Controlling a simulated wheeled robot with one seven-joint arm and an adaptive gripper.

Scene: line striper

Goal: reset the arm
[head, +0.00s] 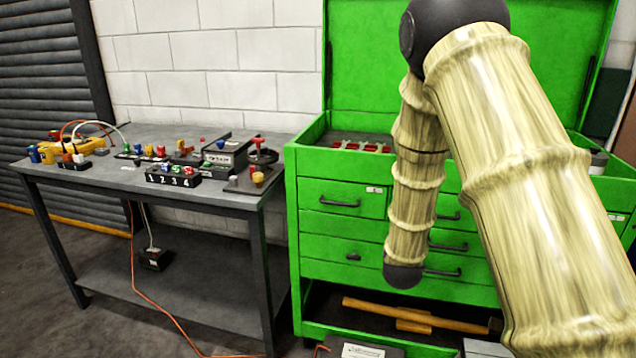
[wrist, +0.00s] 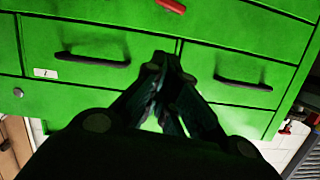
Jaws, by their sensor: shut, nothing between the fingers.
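My gripper (wrist: 168,62) shows in the wrist view with its dark fingers brought together at the tips and nothing between them. It points at the green drawer fronts of the tool cabinet (wrist: 190,60). In the head view my arm, with pale bamboo-like links and dark joints, is bent with its far link hanging down in front of the green tool cabinet (head: 340,235). My gripper cannot be made out in the head view.
A dark workbench (head: 100,180) with several coloured controls and small devices stands left of the cabinet. An orange cable (head: 150,300) runs down to the floor. A wooden-handled tool (head: 415,316) lies in the cabinet's low opening. Bare floor (head: 60,310) shows at lower left.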

